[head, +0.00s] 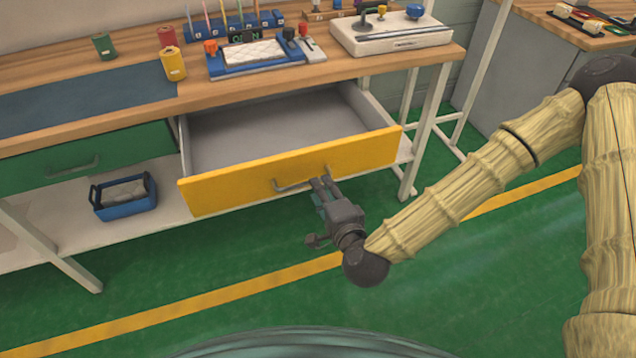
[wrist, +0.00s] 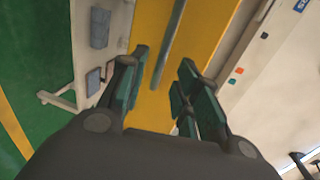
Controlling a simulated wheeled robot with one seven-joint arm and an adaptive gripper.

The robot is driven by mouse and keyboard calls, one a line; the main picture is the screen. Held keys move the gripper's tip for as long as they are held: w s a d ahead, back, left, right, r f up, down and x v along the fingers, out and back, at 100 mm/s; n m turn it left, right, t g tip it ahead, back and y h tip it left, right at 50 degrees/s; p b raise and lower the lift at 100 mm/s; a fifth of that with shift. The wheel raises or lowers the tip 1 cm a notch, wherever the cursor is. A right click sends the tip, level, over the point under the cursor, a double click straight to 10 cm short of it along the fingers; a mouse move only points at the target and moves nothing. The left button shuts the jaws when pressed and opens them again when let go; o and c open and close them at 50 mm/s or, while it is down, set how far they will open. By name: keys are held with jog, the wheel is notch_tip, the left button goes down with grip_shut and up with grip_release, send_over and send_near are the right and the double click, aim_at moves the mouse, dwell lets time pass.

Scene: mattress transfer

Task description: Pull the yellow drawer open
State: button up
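The yellow drawer (head: 240,182) under the workbench stands pulled well out, and its grey interior (head: 270,128) shows empty. Its grey bar handle (head: 290,187) is on the front panel. My gripper (head: 322,186) is at the right part of the handle in the head view. In the wrist view the yellow front (wrist: 200,40) fills the middle, and the handle bar (wrist: 168,45) runs up from between the spread fingers of my gripper (wrist: 163,85). The fingers stand apart, with a gap on both sides of the bar. Whether they touch the handle is unclear.
A closed green drawer (head: 85,160) is at the left, with a blue bin (head: 125,198) on the shelf below. The bench top (head: 330,70) holds spools, a blue tray and a white device (head: 392,36). The green floor (head: 250,310) before the bench is clear.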

jog(key=shift+v, duration=1.35)
jog(key=s+d+f+n+g+h+p, duration=0.1)
jog(key=s+d+f+n+g+p, duration=0.2)
jog(key=s+f, duration=0.4)
jog(key=s+d+f+n+g+p, duration=0.25)
jog(key=s+f+n+g, duration=0.3)
jog(key=f, duration=0.35)
jog(key=s+d+f+n+g+h+p, duration=0.1)
jog(key=s+d+f+n+g+h, duration=0.1)
jog(key=s+d, duration=0.4)
jog(key=s+d+f+n+g+h+p, duration=0.2)
jog(key=s+d, duration=0.5)
jog(key=d, duration=0.7)
jog(key=shift+s+f+g+h, duration=0.25)
jog(key=shift+s+g+h, duration=0.05)
jog(key=shift+g+h, duration=0.55)
